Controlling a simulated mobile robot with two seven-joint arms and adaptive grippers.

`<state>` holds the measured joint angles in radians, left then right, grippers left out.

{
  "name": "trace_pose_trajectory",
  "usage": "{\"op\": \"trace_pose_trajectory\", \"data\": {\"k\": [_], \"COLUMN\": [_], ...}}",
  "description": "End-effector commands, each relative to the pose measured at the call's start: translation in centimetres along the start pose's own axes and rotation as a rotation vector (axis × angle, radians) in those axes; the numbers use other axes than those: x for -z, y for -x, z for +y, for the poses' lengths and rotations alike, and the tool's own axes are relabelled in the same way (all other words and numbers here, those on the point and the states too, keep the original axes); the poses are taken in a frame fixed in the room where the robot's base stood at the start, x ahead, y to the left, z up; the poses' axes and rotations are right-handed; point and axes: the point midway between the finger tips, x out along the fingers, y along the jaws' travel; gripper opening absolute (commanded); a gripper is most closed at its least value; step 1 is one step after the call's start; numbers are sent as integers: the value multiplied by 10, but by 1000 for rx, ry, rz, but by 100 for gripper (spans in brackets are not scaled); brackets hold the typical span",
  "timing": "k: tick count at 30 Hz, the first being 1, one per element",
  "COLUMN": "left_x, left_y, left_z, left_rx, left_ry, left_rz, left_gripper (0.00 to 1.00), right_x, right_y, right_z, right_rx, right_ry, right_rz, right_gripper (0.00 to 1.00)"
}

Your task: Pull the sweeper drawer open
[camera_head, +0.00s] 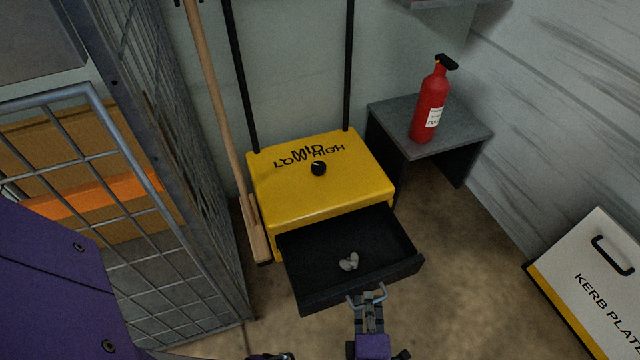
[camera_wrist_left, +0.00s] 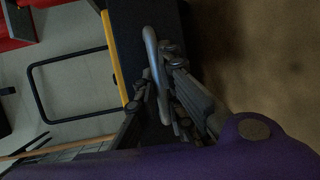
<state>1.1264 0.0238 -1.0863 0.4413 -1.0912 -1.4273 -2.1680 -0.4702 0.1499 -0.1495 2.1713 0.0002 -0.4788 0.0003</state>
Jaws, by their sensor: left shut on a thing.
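The yellow sweeper (camera_head: 290,197) stands on the floor against the back wall, with a black knob (camera_head: 318,168) on its top. Its black drawer (camera_head: 402,238) is pulled out toward me, and grey debris (camera_head: 348,262) lies inside. My left gripper (camera_head: 367,298) is at the drawer's front, shut on the grey drawer handle (camera_head: 381,293). In the left wrist view the handle (camera_wrist_left: 151,45) runs between the fingers of my left gripper (camera_wrist_left: 158,95). How far the drawer can travel cannot be told. My right gripper is not in view.
A wire cage (camera_head: 190,160) stands close on the left, and a wooden-handled broom (camera_head: 222,110) leans beside the sweeper. A red extinguisher (camera_head: 430,105) stands on a grey stand (camera_head: 385,117). A kerb plate (camera_head: 597,285) leans at right. Floor right of the drawer is clear.

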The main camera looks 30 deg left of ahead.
Motion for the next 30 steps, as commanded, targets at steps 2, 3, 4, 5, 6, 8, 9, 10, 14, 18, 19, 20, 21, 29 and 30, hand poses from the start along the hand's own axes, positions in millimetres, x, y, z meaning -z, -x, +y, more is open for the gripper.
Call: {"op": "trace_pose_trajectory", "data": {"k": [2,3,4,5,6,8,9,10,14,18,19,20,21,29,30], "left_x": [-4,-4,-4,-4,-4,-4,-4,-4,-3,-3,-3,-3,-3,-3,-3], "left_y": [0,0,0,0,0,0,0,0,-1,-1,-1,-1,-1,-1,-1], "left_z": [3,3,3,3,3,3,3,3,3,3,3,3,3,4,5], "left_rx": [-8,-8,-8,-8,-8,-8,-8,-8,-8,-7,-7,-7,-6,-5,-5], "left_ry": [7,7,7,7,7,7,7,7,7,5,5,5,5,4,5], "left_rz": [-1,-1,-1,-1,-1,-1,-1,-1,-1,-1,-1,-1,-1,-1,-1], "left_gripper": [0,0,0,0,0,0,0,0,15,27,27,27,27,27,27], "right_x": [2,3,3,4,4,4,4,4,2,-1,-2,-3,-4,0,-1], "right_y": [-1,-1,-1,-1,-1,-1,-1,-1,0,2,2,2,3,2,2], "right_z": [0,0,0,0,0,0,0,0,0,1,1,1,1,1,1], "right_rx": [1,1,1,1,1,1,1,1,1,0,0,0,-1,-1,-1], "right_ry": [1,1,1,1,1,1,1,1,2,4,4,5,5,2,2], "right_rz": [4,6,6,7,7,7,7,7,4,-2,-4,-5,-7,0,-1], "right_gripper": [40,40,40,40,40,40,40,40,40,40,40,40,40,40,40]}}
